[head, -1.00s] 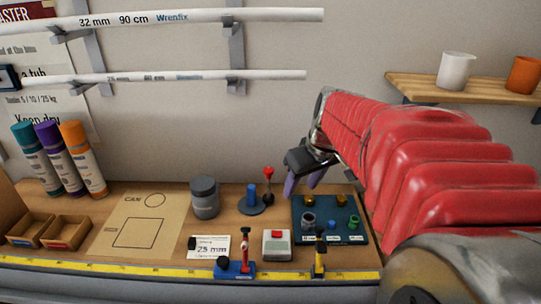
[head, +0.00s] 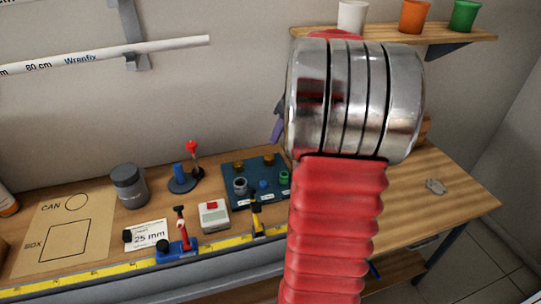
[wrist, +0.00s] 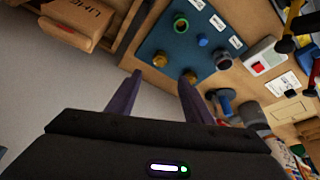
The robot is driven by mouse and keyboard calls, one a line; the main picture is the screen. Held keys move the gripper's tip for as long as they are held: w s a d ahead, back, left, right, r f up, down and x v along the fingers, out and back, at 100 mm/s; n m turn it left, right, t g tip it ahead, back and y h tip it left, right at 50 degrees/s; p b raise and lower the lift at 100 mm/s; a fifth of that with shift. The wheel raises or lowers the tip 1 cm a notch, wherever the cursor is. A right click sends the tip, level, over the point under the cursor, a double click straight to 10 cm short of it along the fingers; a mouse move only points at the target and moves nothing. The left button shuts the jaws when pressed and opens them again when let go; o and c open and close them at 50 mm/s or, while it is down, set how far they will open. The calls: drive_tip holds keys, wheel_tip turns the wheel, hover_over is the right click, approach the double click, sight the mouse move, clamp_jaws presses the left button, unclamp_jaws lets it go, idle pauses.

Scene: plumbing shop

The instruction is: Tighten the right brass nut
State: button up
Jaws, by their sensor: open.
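The right brass nut (head: 268,158) is at the back right of a dark blue board (head: 252,172) on the bench. In the wrist view the right brass nut (wrist: 160,59) lies just beyond the gap between my fingertips, apart from them. The left brass nut (head: 238,167) also shows in the wrist view (wrist: 190,76), just beyond the right-hand fingertip. My gripper (wrist: 159,79) is open and empty, with two purple fingers. In the head view my arm hides most of the gripper; a purple finger (head: 278,128) shows above the board.
The board also carries a grey fitting (head: 240,185), a blue fitting (head: 263,184) and a green fitting (head: 284,178). A blue post on a round base (head: 180,177) and a red-knobbed lever (head: 193,152) stand left of it. A box with a red button (head: 214,215) is in front.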

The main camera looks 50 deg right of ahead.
sight(270, 158)
drive_tip(key=x, duration=1.4)
drive_tip(key=shift+r, duration=0.1)
drive_tip(key=shift+c, duration=0.6)
drive_tip(key=c, duration=1)
